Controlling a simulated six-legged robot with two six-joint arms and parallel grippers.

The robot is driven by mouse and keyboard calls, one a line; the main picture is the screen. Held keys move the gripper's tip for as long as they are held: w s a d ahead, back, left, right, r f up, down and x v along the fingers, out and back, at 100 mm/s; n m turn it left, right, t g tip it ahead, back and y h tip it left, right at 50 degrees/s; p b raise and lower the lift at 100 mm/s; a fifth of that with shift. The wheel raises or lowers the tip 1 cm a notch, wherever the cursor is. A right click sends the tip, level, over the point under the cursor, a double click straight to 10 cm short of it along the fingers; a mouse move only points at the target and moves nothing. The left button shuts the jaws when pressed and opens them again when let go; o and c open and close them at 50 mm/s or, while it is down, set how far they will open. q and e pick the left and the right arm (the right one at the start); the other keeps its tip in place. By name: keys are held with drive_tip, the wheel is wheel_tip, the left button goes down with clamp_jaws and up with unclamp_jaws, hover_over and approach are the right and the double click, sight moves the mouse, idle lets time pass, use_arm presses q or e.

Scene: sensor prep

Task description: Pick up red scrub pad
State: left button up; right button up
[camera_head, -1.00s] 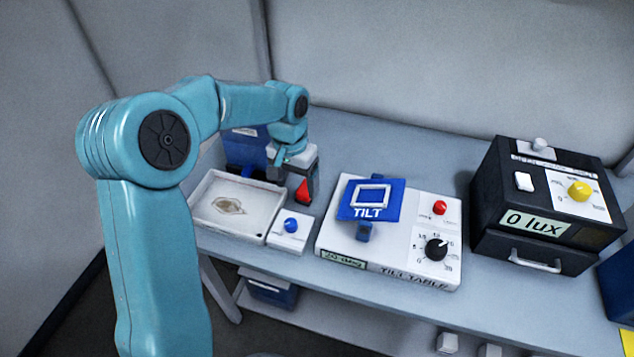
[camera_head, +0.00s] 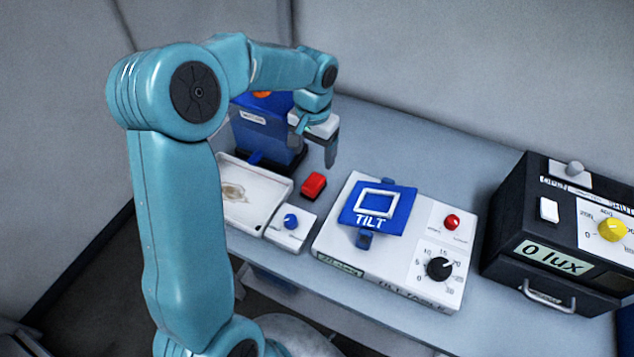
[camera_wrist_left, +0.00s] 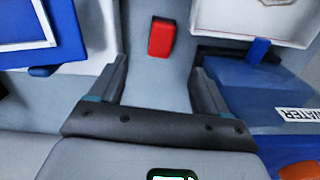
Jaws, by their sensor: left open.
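The red scrub pad (camera_head: 313,185) is a small red block lying on the grey table between the white tray and the tilt table. It also shows in the left wrist view (camera_wrist_left: 161,37), ahead of the fingertips and roughly between their lines. My left gripper (camera_head: 331,152) is above and behind the pad in the head view, open and empty. In the left wrist view its two fingers (camera_wrist_left: 158,75) are spread wide, with bare table between them. The pad is apart from both fingers. My right gripper is not in view.
A white tray (camera_head: 268,220) with a brown stain and a blue-knob box (camera_head: 297,229) sit left of the pad. The tilt table (camera_head: 338,240) is to its right. A blue water container (camera_head: 262,130) stands behind, and a black lux box (camera_head: 510,229) is far right.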

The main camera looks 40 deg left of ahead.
use_arm(q)
hover_over(314, 181)
wheel_tip(314, 181, down, 6)
drive_tip(key=shift+s+a+r, duration=0.15)
drive_tip(key=shift+r, duration=0.05)
drive_tip(key=shift+s+d+f+p, duration=0.1)
drive_tip(key=shift+d+f+p, duration=0.1)
drive_tip(key=shift+f+p, duration=0.15)
wheel_tip(314, 181, down, 5)
drive_tip(key=shift+a+f+p, duration=0.1)
drive_tip(key=shift+f+p, duration=0.05)
drive_tip(key=shift+p, duration=0.55)
drive_tip(key=shift+w, duration=0.2)
drive_tip(key=c, duration=0.9)
drive_tip(key=shift+c, duration=1.1)
